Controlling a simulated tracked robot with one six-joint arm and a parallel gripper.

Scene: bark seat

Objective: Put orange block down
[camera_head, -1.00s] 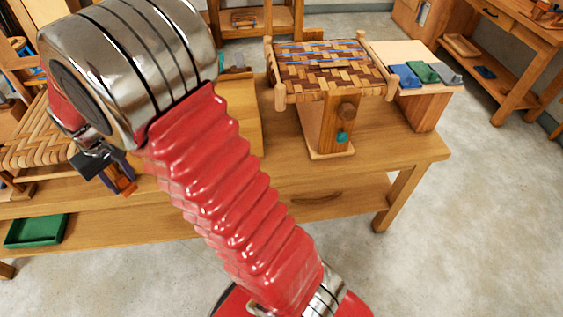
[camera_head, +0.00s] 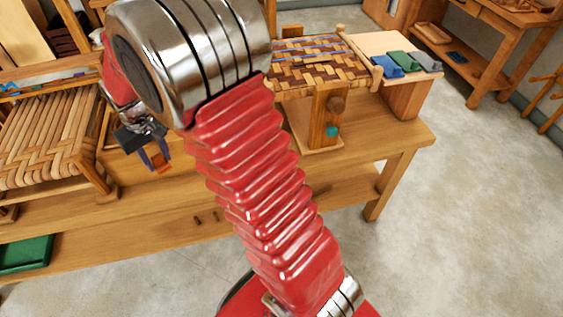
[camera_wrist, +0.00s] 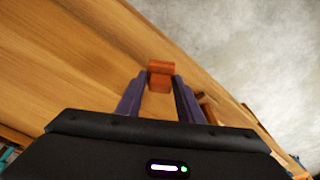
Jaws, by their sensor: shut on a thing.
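The orange block (camera_wrist: 161,76) is between the tips of my gripper (camera_wrist: 158,82) in the wrist view. My gripper is shut on it, with a dark purple finger on each side. In the head view my gripper (camera_head: 160,162) hangs below the metal wrist, with the orange block (camera_head: 162,168) at its tips. The block appears in front of the bench's front side; its height above the bench top (camera_head: 378,148) is hard to tell. In the wrist view, wood lies behind the block and to its left.
A woven seat frame (camera_head: 40,135) stands on the bench at left. A woven panel on a stand (camera_head: 318,72) and a box (camera_head: 405,98) with blue, green and grey blocks are at right. A green tray (camera_head: 25,254) is low at left. Grey floor lies beyond the bench edge.

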